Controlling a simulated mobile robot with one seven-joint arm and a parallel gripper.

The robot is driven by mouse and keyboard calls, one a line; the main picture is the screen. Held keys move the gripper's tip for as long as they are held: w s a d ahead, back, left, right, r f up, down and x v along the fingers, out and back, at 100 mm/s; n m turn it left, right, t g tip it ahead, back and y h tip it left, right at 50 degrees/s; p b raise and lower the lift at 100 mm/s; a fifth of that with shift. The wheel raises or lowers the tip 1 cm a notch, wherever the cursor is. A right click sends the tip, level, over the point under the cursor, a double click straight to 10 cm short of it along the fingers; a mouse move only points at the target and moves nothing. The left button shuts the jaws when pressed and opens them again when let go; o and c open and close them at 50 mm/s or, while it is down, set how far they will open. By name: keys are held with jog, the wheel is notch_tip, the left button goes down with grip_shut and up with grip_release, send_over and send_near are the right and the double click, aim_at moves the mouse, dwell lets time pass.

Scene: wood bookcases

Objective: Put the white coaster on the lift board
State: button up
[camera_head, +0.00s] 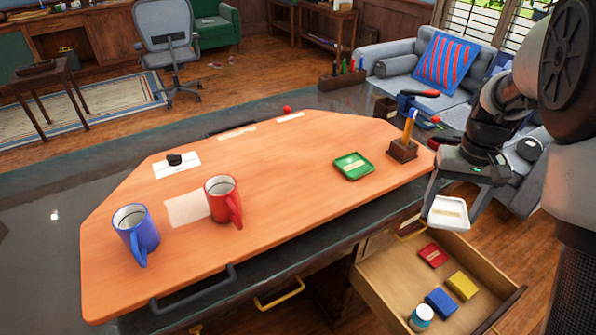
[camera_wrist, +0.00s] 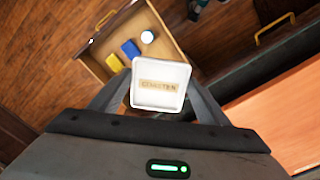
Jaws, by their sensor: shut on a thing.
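The white coaster (camera_head: 447,213) is a square dish with a tan label, held between the fingers of my gripper (camera_head: 452,207). In the wrist view the white coaster (camera_wrist: 160,84) sits between both fingers, its labelled face towards the camera. My gripper is shut on it, above the far end of the open drawer and off the right end of the orange board. The orange board (camera_head: 290,210), which looks like the lift board, lies on the dark counter. A green coaster (camera_head: 353,166) lies on its right part.
A red mug (camera_head: 222,198) and a blue mug (camera_head: 135,232) stand on the board's left part. A wooden pen holder (camera_head: 403,150) stands near its right end. The board's middle is clear.

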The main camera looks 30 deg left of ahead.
jog(key=w+a+r+n+p, duration=0.1)
jog(key=a+r+n+p, duration=0.15)
jog(key=a, duration=0.45)
jog(key=w+a+r+n+p, duration=0.1)
jog(key=a+r+p, duration=0.15)
jog(key=a, duration=0.35)
jog(key=r+n+p, duration=0.1)
jog(key=n+p, duration=0.4)
jog(key=p, duration=0.3)
send_over(305, 192)
notch_tip(305, 192, down, 5)
jog(key=shift+s+f, duration=0.1)
jog(key=shift+f, duration=2.25)
jog(key=shift+f, duration=0.2)
jog(key=o, duration=1.1)
